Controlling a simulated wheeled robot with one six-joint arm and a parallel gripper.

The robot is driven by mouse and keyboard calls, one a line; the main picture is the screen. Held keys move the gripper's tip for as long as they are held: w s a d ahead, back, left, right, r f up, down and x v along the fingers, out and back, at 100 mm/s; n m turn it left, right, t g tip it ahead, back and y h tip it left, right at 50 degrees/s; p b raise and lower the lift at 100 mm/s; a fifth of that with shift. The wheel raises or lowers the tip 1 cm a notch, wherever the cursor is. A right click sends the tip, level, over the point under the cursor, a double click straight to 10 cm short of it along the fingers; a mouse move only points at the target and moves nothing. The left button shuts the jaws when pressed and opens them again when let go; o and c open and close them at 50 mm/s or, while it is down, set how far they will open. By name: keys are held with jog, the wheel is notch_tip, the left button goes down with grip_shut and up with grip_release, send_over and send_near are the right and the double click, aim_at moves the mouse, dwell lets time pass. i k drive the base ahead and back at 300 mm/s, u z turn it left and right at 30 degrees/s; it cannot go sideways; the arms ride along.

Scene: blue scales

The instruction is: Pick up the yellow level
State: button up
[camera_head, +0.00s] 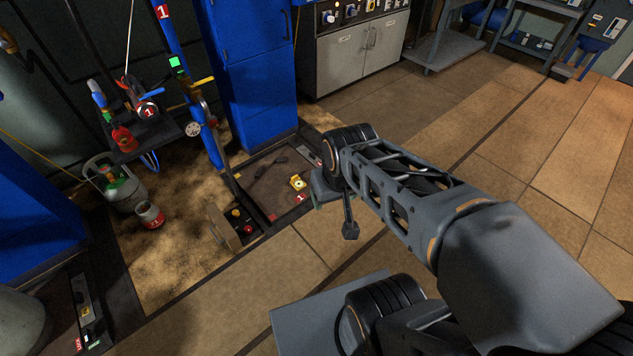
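A small yellow item (298,183) with a pale middle lies on the dark floor platform (268,188) near the picture's centre. It may be the yellow level, but it is too small to be sure. A yellow bar (204,82) also sticks out from the blue post. My arm reaches in from the right. My gripper (340,212) hangs to the right of the platform, apart from the yellow item and closer to the camera. Its fingers are seen from the side and partly hidden by the wrist, so their opening does not show.
Red and yellow buttons (243,222) sit in a box at the platform's near left. A blue post (200,120) and blue cabinet (250,70) rise behind. A gas bottle (122,190) and red-white canister (150,214) stand at left.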

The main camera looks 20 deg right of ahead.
aim_at(297, 183)
jog(key=z, duration=0.2)
jog(key=k, duration=0.2)
jog(key=z, duration=0.55)
jog(key=i, duration=1.2)
jog(key=u, duration=1.15)
jog(key=i, duration=0.8)
jog(key=u, duration=0.9)
